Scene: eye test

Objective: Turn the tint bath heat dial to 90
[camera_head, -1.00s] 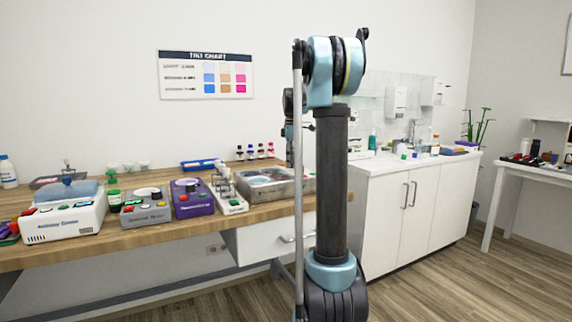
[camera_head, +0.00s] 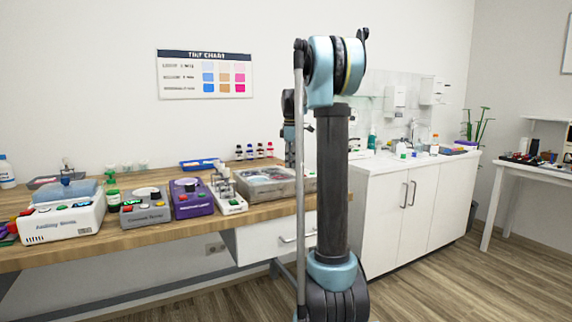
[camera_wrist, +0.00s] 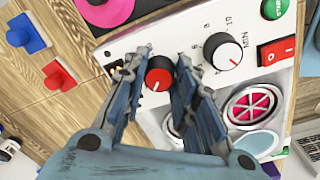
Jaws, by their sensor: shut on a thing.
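A red dial (camera_wrist: 158,77) sits on a white control panel (camera_wrist: 196,27) in the wrist view. My gripper (camera_wrist: 164,56) has one finger on each side of the red dial and is shut on it. A pale pointer mark shows on the dial's face, but its scale is hidden by the fingers, so I cannot read its setting. A black knob with a white face (camera_wrist: 222,51) stands to its right, beside the numbers 8 and 10 and the word MIN. In the head view my arm hides the gripper and the dial.
A red rocker switch (camera_wrist: 276,51), a green START button (camera_wrist: 274,8) and a round well with a pink segmented wheel (camera_wrist: 250,105) lie right of the dial. Blue (camera_wrist: 26,34) and pink-red (camera_wrist: 60,76) pieces lie left. Several devices line the wooden counter (camera_head: 150,236).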

